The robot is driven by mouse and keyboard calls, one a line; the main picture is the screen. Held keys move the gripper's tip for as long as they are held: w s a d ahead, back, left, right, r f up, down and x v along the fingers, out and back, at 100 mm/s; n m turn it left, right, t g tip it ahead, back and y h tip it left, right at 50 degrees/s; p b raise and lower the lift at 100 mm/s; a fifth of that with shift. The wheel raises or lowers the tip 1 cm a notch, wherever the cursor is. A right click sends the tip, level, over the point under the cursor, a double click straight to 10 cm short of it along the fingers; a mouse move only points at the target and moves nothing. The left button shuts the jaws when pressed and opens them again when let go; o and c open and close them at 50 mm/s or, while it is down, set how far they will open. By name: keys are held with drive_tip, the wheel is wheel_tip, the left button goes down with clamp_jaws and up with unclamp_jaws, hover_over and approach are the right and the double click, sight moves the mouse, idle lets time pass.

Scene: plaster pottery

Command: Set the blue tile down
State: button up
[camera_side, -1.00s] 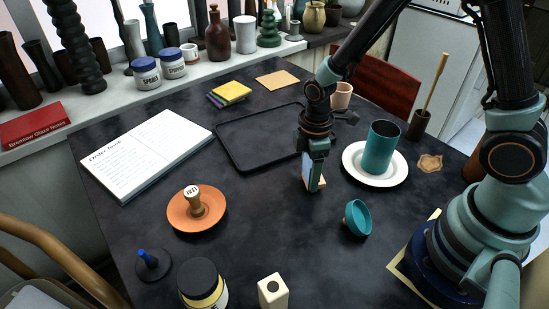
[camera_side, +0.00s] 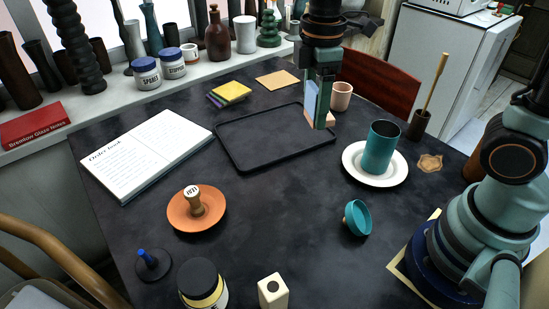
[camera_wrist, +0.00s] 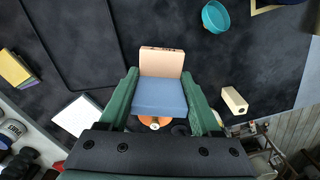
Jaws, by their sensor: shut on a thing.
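My gripper (camera_side: 320,125) is shut on the blue tile (camera_side: 310,100) and holds it up, hanging down from the jaws. The tile has a blue face and a bare peach-coloured end, which shows low between the fingers. In the wrist view the tile (camera_wrist: 158,97) sits between both green fingers, with the peach part (camera_wrist: 161,62) beyond its blue face. In the side view the gripper appears in front of the right end of the empty black tray (camera_side: 268,160). The tile looks raised; its exact height over the tray or table is hard to tell.
A pink cup (camera_side: 341,97) stands just right of the gripper. A teal cup (camera_side: 383,148) stands on a white plate (camera_side: 358,173). Yellow and purple tiles (camera_side: 232,91) lie behind the tray, near an open order book (camera_side: 145,155).

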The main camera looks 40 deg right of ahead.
sight(283, 235)
drive_tip(key=s+a+n, duration=0.5)
drive_tip(key=s+a, duration=0.1)
drive_tip(key=a, duration=0.6)
wheel_tip(283, 235, down, 20)
drive_tip(key=shift+r, duration=0.15)
drive_tip(key=o, duration=1.4)
drive_tip(key=shift+o, duration=0.2)
